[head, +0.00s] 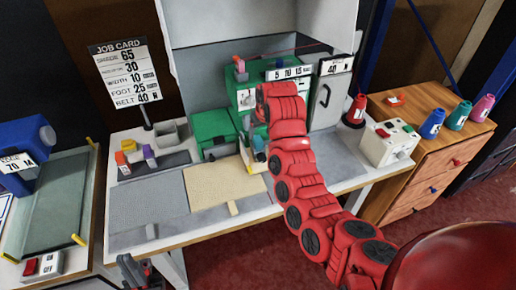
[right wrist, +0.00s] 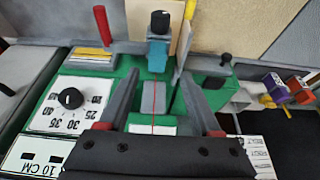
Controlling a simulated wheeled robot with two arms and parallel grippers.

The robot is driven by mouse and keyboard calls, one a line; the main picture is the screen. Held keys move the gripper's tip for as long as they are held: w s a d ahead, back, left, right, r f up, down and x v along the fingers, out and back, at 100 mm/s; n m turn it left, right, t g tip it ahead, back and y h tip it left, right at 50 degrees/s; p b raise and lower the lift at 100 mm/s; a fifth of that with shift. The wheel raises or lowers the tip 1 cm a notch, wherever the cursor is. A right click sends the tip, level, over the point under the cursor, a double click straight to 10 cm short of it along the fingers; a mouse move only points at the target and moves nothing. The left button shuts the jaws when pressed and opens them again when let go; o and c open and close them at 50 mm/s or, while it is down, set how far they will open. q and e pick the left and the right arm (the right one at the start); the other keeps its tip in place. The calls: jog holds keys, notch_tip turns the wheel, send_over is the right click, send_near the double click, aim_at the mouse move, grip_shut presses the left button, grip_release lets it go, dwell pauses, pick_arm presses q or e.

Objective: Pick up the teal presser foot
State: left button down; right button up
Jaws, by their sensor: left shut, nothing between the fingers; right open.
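A teal block (right wrist: 157,55), which looks like the presser foot, stands under a black knob beyond the fingertips of my right gripper (right wrist: 161,76). In the head view a small teal patch (head: 259,156) shows beside my red right arm, which hides much around it. My right gripper is open, its fingers apart and empty over the green machine (right wrist: 120,92). In the head view its fingers are hidden behind the arm. My left gripper (head: 132,272) is shut and empty, low in front of the table.
Orange (head: 122,160) and purple (head: 149,155) small pieces stand at the table's left back. A tan rug piece (head: 215,185) and a grey mat (head: 150,200) lie in front. Thread cones (head: 432,123) stand on the wooden cabinet (head: 440,160) at right.

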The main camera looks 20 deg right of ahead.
aim_at(258, 139)
jog(key=shift+p+x, duration=0.4)
jog(key=shift+x, duration=1.15)
jog(key=shift+w+d+f+p, duration=0.2)
jog(key=shift+w+f+p, duration=0.2)
jog(key=shift+f+p, duration=0.15)
jog(key=shift+w+d+f+p, duration=0.1)
jog(key=shift+w+f+p, duration=0.3)
jog(key=shift+f, duration=0.15)
jog(key=shift+x, duration=1.3)
jog(key=shift+c, duration=0.3)
grip_shut()
